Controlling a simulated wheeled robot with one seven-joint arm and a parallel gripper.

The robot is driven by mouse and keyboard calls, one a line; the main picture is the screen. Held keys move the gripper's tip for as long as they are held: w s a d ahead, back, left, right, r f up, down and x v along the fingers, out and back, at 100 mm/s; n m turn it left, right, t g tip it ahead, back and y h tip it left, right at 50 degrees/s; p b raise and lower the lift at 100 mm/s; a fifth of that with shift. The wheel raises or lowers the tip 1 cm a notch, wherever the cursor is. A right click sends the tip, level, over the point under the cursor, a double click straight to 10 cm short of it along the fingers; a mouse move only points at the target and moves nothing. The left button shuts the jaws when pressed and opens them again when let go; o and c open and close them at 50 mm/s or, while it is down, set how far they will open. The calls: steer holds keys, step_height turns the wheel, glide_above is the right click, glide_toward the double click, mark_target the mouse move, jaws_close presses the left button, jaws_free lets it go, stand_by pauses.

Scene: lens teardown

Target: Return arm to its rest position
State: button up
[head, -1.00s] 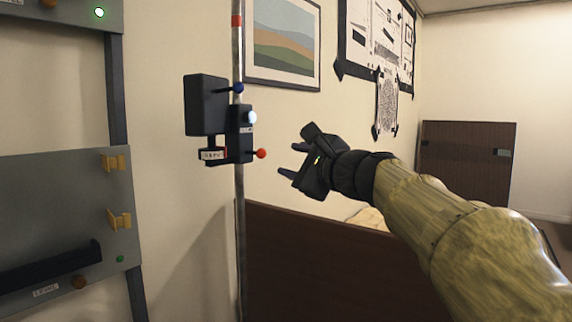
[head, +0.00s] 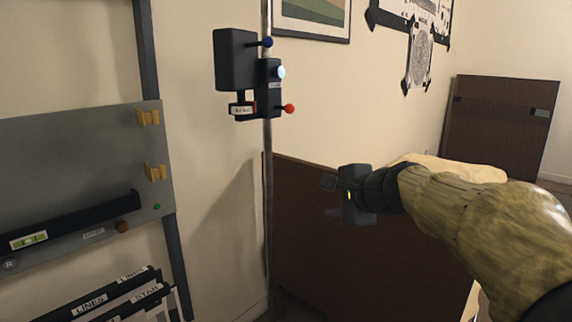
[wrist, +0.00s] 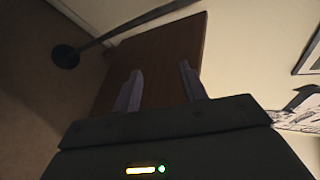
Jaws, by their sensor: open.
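My gripper (head: 330,198) is at the end of my arm in the head view, right of the pole and in front of a dark brown panel. In the wrist view, the two fingers of my gripper (wrist: 160,88) stand apart with nothing between them. The brown panel (wrist: 150,55) shows beyond them. My arm reaches in from the right of the head view.
A black clamp device (head: 238,60) with blue and red knobs sits on an upright pole (head: 268,190). A grey wall panel (head: 80,150) with yellow clips and a level (head: 30,240) is at left. A brown panel (head: 400,255) stands behind my gripper.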

steer(key=s+d+f+n+g+h+p, duration=0.2)
steer(key=s+f+n+g+h+p, duration=0.15)
steer(key=s+f+n, duration=0.65)
steer(key=s+d+f+n+g+h+p, duration=0.25)
steer(key=s+f+n+g, duration=0.25)
steer(key=s+f, duration=0.75)
step_height(320, 180, up, 37)
steer(key=p, duration=3.8)
steer(key=shift+w+y, duration=0.4)
steer(key=shift+w, duration=0.05)
steer(key=shift+a+r, duration=0.1)
steer(key=shift+a, duration=0.05)
